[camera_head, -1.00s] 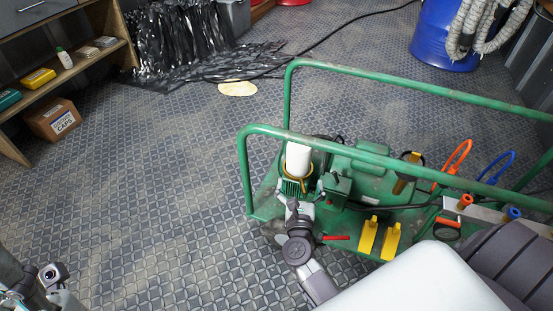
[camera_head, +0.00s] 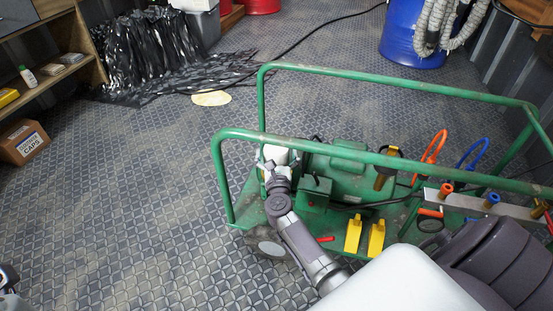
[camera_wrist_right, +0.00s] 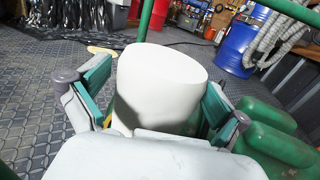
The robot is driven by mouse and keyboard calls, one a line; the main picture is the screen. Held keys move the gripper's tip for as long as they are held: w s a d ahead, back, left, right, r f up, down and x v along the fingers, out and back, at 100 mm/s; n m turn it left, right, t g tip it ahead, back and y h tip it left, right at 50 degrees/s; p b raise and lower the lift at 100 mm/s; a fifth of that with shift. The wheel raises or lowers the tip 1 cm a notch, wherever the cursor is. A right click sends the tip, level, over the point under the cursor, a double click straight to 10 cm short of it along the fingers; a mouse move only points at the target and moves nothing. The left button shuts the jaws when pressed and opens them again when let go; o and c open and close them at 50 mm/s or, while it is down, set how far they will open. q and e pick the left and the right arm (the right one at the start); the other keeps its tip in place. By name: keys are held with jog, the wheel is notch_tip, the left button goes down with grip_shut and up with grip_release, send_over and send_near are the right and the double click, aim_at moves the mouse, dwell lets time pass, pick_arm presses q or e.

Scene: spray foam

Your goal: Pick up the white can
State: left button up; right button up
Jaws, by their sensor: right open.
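The white can (camera_head: 276,153) stands upright at the left end of the green rig, partly covered by my gripper. In the right wrist view the white can (camera_wrist_right: 160,75) fills the middle of the picture. My right gripper (camera_head: 271,165) is at the can. In the right wrist view it is open, with green-padded fingers (camera_wrist_right: 157,98) on either side of the can. Whether the pads touch it I cannot tell. The can's lower part is hidden. Only a sliver of my left arm shows at the bottom left corner of the head view.
A green tubular frame (camera_head: 375,157) surrounds the rig, its rail passing close to the can and my arm. Yellow pieces (camera_head: 354,234) and orange (camera_head: 430,160) and blue (camera_head: 473,154) hoses or loops are on the right. A blue drum (camera_head: 408,38) stands behind.

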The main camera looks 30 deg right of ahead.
jog(key=shift+w, duration=0.1)
jog(key=shift+c, duration=0.3)
jog(key=c, duration=1.3)
jog(key=shift+r, duration=0.1)
